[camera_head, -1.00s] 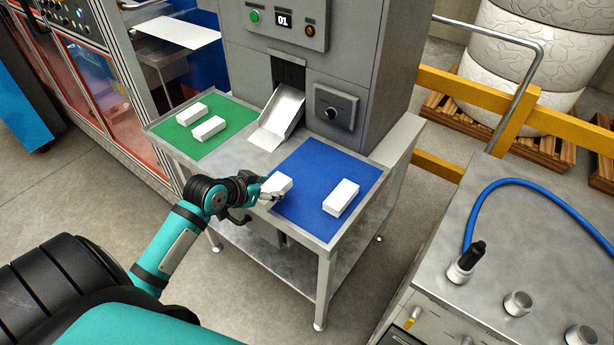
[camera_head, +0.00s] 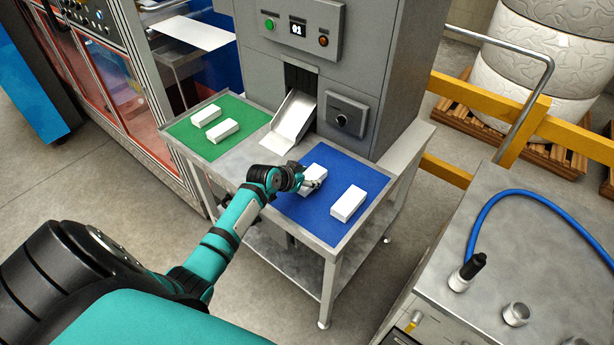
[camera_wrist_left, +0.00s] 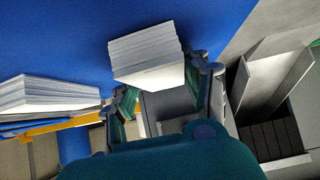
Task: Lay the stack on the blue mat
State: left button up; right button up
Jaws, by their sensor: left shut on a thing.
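My left gripper (camera_head: 311,185) is shut on a white paper stack (camera_head: 315,175) over the back left part of the blue mat (camera_head: 325,217). In the left wrist view the stack (camera_wrist_left: 148,58) sits between the two fingers (camera_wrist_left: 160,95), its layered sheet edges showing. I cannot tell whether its underside touches the mat. A second white stack (camera_head: 348,203) lies on the right part of the mat, apart from the held one; it also shows in the left wrist view (camera_wrist_left: 48,95). My right gripper is not in view.
A green mat (camera_head: 205,148) with two white stacks (camera_head: 223,131) is at the table's left. A metal chute (camera_head: 292,116) comes down from the grey machine (camera_head: 398,60) between the mats. The blue mat's front part is clear. A steel cabinet (camera_head: 535,265) stands to the right.

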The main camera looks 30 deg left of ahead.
pick_arm(q)
jog(key=shift+f, duration=0.2)
jog(key=o, duration=1.2)
jog(key=shift+r, duration=0.2)
jog(key=shift+s+r, duration=0.1)
jog(key=shift+s, duration=0.05)
jog(key=b+v, duration=0.1)
jog(key=v, duration=1)
jog(key=shift+s+a+r, duration=0.1)
jog(key=shift+s+r, duration=0.15)
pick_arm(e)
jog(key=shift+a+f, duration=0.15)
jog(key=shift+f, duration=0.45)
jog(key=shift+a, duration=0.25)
